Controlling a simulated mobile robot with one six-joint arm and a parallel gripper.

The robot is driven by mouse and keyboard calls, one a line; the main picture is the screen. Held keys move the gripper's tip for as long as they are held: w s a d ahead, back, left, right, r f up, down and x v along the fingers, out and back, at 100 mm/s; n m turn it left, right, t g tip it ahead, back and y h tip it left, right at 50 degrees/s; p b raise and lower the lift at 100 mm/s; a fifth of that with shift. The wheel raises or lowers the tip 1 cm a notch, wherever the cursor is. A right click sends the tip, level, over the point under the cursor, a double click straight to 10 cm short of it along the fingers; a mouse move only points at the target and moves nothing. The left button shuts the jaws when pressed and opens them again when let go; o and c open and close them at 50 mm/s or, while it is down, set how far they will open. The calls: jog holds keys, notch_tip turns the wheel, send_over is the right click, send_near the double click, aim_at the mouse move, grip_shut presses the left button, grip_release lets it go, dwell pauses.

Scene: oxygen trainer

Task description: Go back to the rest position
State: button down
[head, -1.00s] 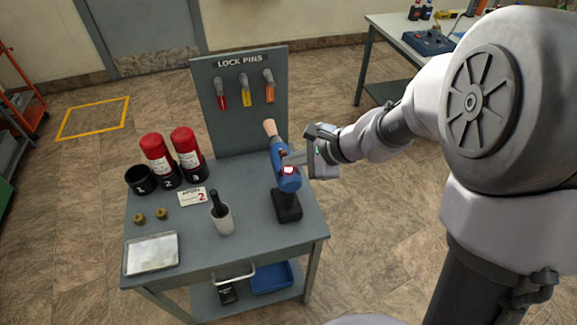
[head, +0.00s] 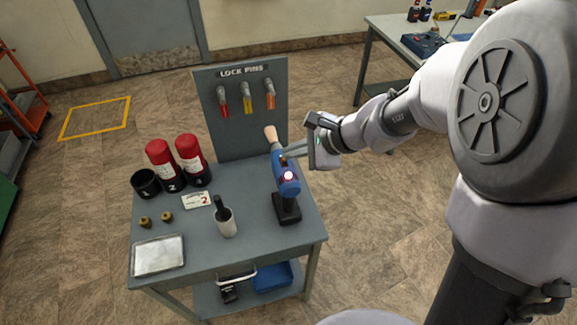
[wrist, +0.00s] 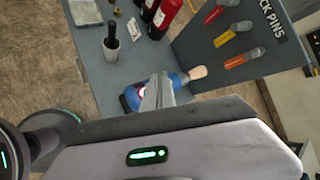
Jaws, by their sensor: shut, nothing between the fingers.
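My gripper (head: 296,150) is at the right of the workbench, its shut fingers pointing left toward the blue device (head: 286,179) that stands on a black base. The device has a skin-coloured tip and a lit red-white spot. In the wrist view, the shut fingers (wrist: 158,92) overlap the blue device (wrist: 132,97) and hide part of it. I cannot tell whether they touch it. Nothing is held.
The grey bench (head: 240,250) carries two red cylinders (head: 190,153), an empty black cup (head: 145,183), a white cup with a black-handled tool (head: 226,224), a card and a metal tray (head: 158,256). A lock-pin board (head: 238,110) rises behind. Open floor lies right of the bench.

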jog(key=shift+r, duration=0.7)
jog(key=shift+s, duration=0.1)
jog(key=s+d+n+h+b, duration=0.3)
jog(key=s+d+n+b, duration=0.1)
jog(key=s, duration=0.7)
jog(key=s+d+n+t+h+b, duration=0.1)
jog(key=s+d+n+h+b, duration=0.1)
jog(key=s+d+n+b, duration=0.2)
jog(key=s+d+n, duration=0.1)
jog(key=s+n, duration=0.2)
jog(key=s, duration=0.4)
jog(key=shift+s+d+r+h, duration=0.15)
jog(key=shift+s+r+h, duration=0.15)
jog(key=shift+r+h, duration=0.1)
